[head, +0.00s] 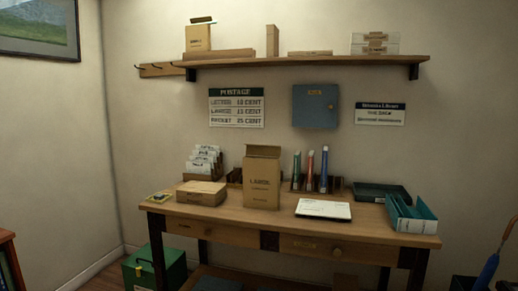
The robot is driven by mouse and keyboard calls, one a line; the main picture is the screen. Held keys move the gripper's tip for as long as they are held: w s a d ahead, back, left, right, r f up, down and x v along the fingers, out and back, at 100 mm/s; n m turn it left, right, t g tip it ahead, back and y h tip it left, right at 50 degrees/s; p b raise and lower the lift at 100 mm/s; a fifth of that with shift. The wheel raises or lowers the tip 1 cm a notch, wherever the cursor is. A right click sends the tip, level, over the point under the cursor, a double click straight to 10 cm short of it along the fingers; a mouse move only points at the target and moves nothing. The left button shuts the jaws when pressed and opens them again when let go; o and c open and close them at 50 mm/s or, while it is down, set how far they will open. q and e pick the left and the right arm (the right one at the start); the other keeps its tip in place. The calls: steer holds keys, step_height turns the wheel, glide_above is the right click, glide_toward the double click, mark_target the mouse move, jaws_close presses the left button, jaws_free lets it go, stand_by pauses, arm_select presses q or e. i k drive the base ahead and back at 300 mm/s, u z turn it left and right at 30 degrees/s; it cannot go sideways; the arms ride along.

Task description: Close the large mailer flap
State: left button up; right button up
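The large mailer (262,182) is an upright brown cardboard box marked "LARGE" near the middle of the wooden table (285,219). Its flap (263,151) stands up at the top, raised and tilted, so the mailer looks open. The inside of the mailer is hidden from this angle. Neither of my grippers shows in the head view.
A low cardboard box (201,193) lies left of the mailer, with envelopes in a rack (205,163) behind it. Coloured tubes (310,171), a white pad (323,209), a dark tray (381,192) and a teal file holder (411,214) stand to the right. A shelf (300,61) hangs above.

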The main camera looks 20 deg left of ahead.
mark_target(255, 150)
steer(key=u, duration=0.65)
steer(key=i, duration=1)
